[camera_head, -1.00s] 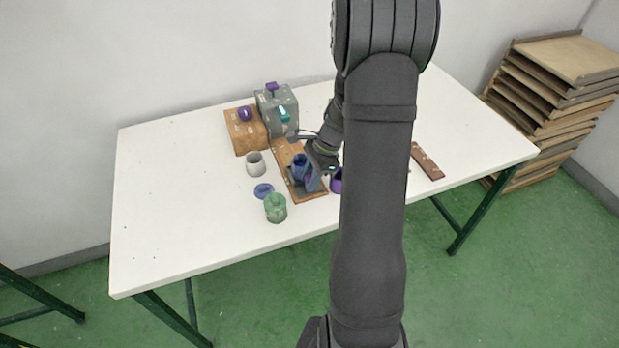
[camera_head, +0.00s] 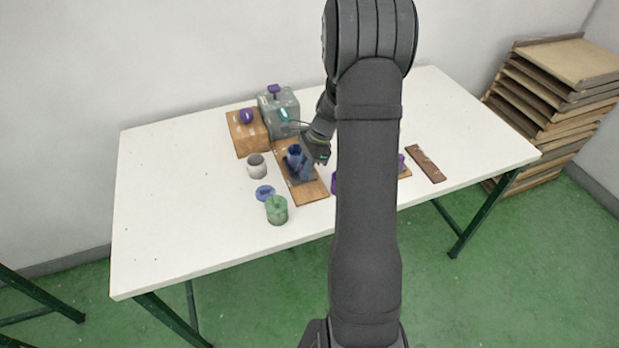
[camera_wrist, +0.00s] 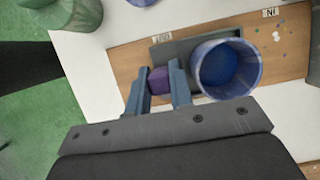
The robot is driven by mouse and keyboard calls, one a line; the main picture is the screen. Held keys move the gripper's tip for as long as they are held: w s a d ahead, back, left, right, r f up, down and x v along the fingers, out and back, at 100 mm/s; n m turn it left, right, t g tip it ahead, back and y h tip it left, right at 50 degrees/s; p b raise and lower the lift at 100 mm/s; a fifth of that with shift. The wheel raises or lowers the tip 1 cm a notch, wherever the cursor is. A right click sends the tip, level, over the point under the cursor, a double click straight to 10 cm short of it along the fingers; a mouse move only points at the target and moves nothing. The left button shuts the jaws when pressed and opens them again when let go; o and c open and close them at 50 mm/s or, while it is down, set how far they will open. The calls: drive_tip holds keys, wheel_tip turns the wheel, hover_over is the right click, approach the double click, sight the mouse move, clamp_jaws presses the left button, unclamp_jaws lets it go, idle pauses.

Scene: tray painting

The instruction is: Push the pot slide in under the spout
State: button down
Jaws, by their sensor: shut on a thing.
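The pot slide is a dark grey plate (camera_wrist: 175,46) on a wooden board (camera_head: 312,194), carrying a blue pot (camera_head: 294,153). The pot stands upright and open on the slide in the wrist view (camera_wrist: 228,68). The grey machine (camera_head: 292,103) with a teal spout (camera_head: 284,114) stands at the board's far end; the pot is short of the spout. My gripper (camera_wrist: 159,74) is shut on the slide's purple handle (camera_wrist: 158,84), on the near side of the pot. In the head view my arm partly covers the area right of the slide.
A wooden block with a purple knob (camera_head: 246,116) stands left of the machine. A grey cup (camera_head: 257,167), blue lid (camera_head: 264,193) and green pot (camera_head: 277,210) stand left of the board. A brown strip (camera_head: 426,164) lies right. The table's left side is clear.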

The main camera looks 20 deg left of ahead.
sight(296, 164)
drive_tip(key=w+a, duration=0.3)
drive_tip(key=c, duration=1.6)
unclamp_jaws()
drive_tip(key=shift+d, duration=0.1)
drive_tip(key=shift+o, duration=0.2)
drive_tip(key=v, duration=1.7)
drive_tip(key=shift+r, duration=0.25)
